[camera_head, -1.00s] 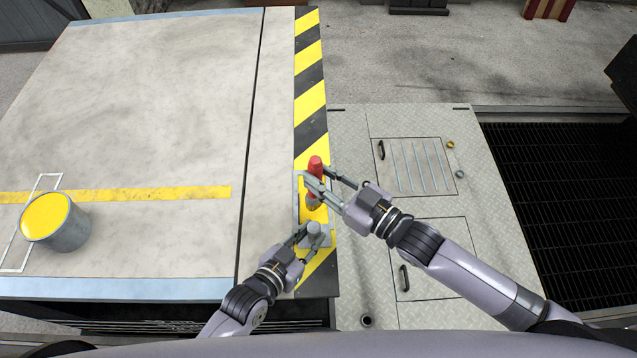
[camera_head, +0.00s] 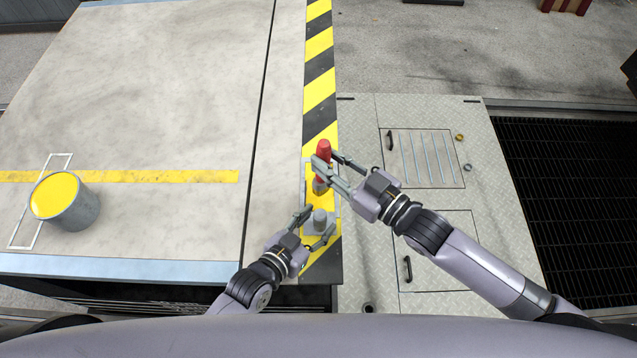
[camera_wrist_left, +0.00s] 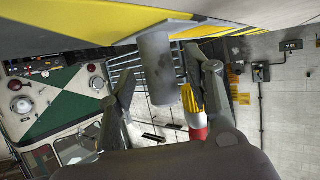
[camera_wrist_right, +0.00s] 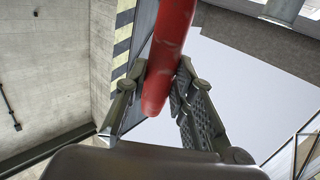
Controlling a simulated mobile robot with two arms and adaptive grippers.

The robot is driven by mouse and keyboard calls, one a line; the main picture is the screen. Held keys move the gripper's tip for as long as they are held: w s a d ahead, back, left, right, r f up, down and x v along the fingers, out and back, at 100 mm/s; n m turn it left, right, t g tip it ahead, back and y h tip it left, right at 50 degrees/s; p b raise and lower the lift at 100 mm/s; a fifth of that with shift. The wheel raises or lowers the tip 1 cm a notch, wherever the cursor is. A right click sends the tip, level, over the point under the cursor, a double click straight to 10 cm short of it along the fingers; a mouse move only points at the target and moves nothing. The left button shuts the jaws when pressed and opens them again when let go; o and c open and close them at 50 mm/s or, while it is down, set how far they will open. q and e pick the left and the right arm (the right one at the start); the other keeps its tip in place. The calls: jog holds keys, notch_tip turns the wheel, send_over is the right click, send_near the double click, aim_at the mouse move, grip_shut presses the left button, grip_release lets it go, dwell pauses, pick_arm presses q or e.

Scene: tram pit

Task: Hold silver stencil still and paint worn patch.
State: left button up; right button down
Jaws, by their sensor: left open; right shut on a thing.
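The silver stencil (camera_head: 309,225) lies on the black and yellow edge strip, with a grey upright knob (camera_head: 319,217) at its near end. Yellow shows around its opening; how much of the worn patch is covered I cannot tell. My left gripper (camera_head: 318,224) is open, its fingers apart on either side of the knob, which also shows between them in the left wrist view (camera_wrist_left: 157,68). My right gripper (camera_head: 330,172) is shut on the red-handled brush (camera_head: 323,150), held over the stencil. The brush's yellow bristles (camera_wrist_left: 191,100) show in the left wrist view. The red handle (camera_wrist_right: 168,50) fills the right wrist view's middle.
A grey bucket (camera_head: 80,211) topped with yellow paint stands on the platform at left, by a white rectangle outline. A metal plate with hatches (camera_head: 430,158) lies right of the strip. A dark grating (camera_head: 565,190) lies further right.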

pick_arm(q)
jog(key=v, duration=1.2)
jog(key=shift+s+a+r, duration=0.1)
jog(key=shift+r, duration=0.1)
